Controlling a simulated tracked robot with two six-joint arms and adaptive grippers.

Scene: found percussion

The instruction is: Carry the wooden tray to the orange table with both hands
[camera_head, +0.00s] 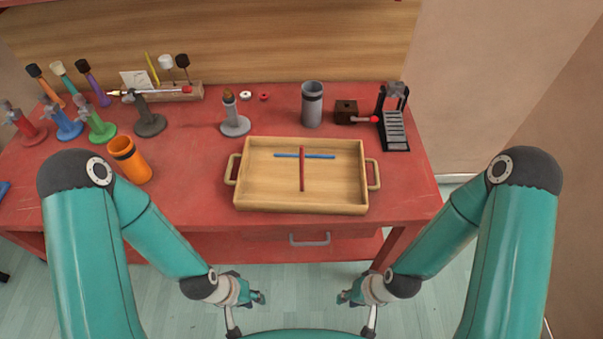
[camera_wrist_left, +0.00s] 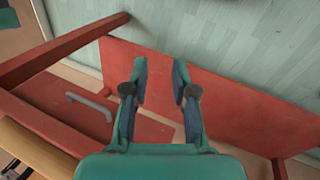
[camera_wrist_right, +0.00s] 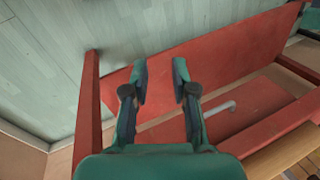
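The wooden tray (camera_head: 270,202) lies flat on the red table, close to its front edge, with a loop handle at its left and right ends. A blue stick (camera_head: 318,156) and a red stick (camera_head: 302,178) lie crossed in it. My left gripper (camera_head: 258,297) and right gripper (camera_head: 344,298) are in front of the table, below the tray in the head view, apart from it and empty. In the wrist views the left fingers (camera_wrist_left: 160,78) and the right fingers (camera_wrist_right: 160,78) stand apart. No orange table is seen.
An orange cup (camera_head: 130,160) stands left of the tray, with several coloured stands beyond. Behind the tray are a grey cup (camera_head: 312,104), a dark wooden box (camera_head: 346,110) and a black rack (camera_head: 394,120).

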